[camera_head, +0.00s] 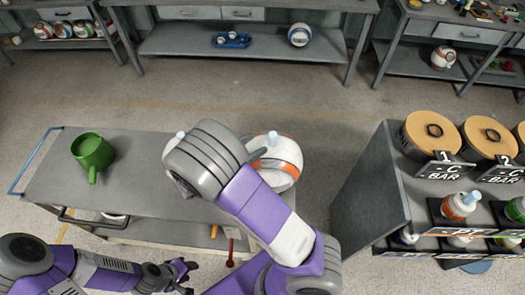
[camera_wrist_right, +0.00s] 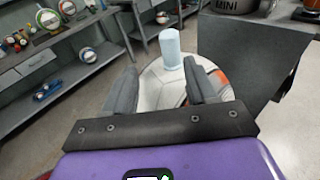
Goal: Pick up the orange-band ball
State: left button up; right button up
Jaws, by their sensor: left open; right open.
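The orange-band ball (camera_head: 284,152) is white with an orange band and a pale blue nozzle on top. It is at the right end of the grey cart, partly hidden by my right arm. In the right wrist view the ball (camera_wrist_right: 165,85) lies just beyond and between the open fingers of my right gripper (camera_wrist_right: 161,70), nozzle up; contact cannot be told. My right gripper (camera_head: 256,156) is mostly hidden in the head view. My left gripper (camera_head: 186,278) is open and empty, low in front of the cart, away from the ball.
The grey cart (camera_head: 130,170) carries a green mug (camera_head: 93,152) at its left. A grey shelf unit (camera_head: 375,180) with lidded pots and small balls stands right. Benches line the back; the floor between is clear.

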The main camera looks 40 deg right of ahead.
aim_at(270, 142)
jog(key=d, duration=0.2)
jog(key=d+f, duration=0.1)
jog(key=d, duration=0.1)
jog(key=s+d, duration=0.1)
jog(key=d, duration=0.2)
jog(key=shift+f+b, duration=0.15)
jog(key=shift+b, duration=0.2)
grip_shut()
dwell(1.0)
